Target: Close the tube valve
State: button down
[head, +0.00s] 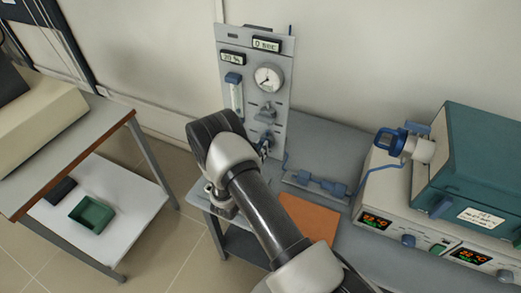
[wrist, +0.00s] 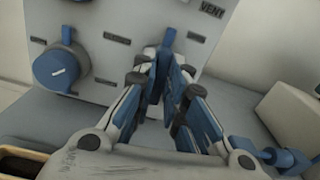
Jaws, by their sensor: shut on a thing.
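The grey valve panel (head: 284,75) stands upright on the bench in the head view, with a round gauge (head: 268,79) and valve fittings below it. The panel also fills the upper part of the wrist view (wrist: 118,18). My gripper (wrist: 168,78) is at the panel's lower part, its fingers closed around a narrow blue valve handle (wrist: 168,38). The handle's upper end shows above the fingertips; the rest is hidden between them. In the head view my gripper (head: 265,149) is small and partly hidden by my arm.
A blue knob (wrist: 62,68) with a white mark is left of my fingers. A blue tube fitting (head: 326,186) lies on the bench right of the panel. An orange mat (head: 309,216) lies in front. The teal furnace (head: 475,165) stands at the right.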

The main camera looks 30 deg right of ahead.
jog(key=shift+w+a+f+n, duration=0.1)
jog(key=shift+n, duration=2.75)
jog(key=shift+w+a+f+n, duration=0.1)
jog(key=shift+f+n, duration=0.05)
jog(key=shift+n, duration=2.65)
jog(key=shift+w+f+n, duration=0.1)
jog(key=shift+n, duration=2.75)
jog(key=c, duration=1.6)
grip_release()
